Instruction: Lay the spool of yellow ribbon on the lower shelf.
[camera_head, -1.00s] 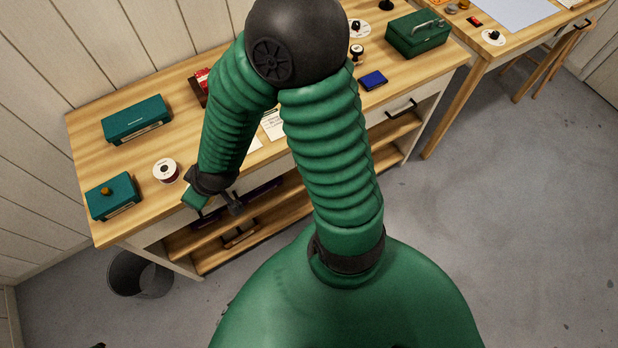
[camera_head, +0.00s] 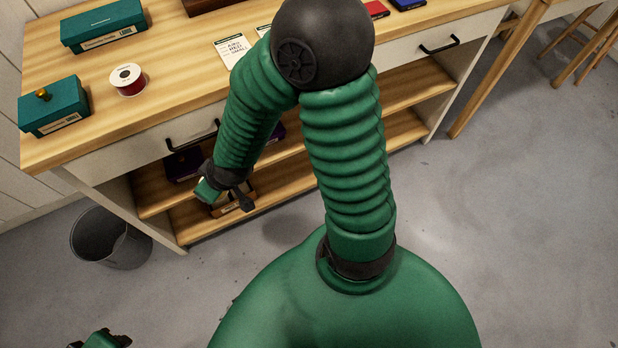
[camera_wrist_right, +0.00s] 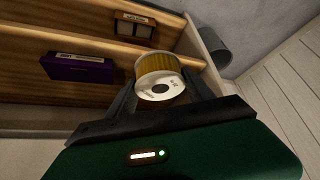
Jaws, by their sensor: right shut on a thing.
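The spool of yellow ribbon (camera_wrist_right: 158,78), with white ends, sits between the fingers of my right gripper (camera_wrist_right: 165,95) in the right wrist view. In the head view my right gripper (camera_head: 228,198) hangs in front of the open shelves below the counter; the spool is hidden there. The lower shelf (camera_head: 192,224) is a light wooden board near the floor. It bears a brown wooden box (camera_head: 240,203), partly behind the gripper. The upper shelf (camera_head: 150,195) lies above it. My left gripper (camera_head: 100,341) shows only partly at the bottom left edge; its jaw opening is unclear.
A purple box (camera_head: 183,164) stands on the upper shelf and also shows in the right wrist view (camera_wrist_right: 80,69). A grey bin (camera_head: 108,240) stands left of the shelves. Teal boxes (camera_head: 104,25) and a red ribbon spool (camera_head: 127,79) stand on the counter. The right shelf stretch looks clear.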

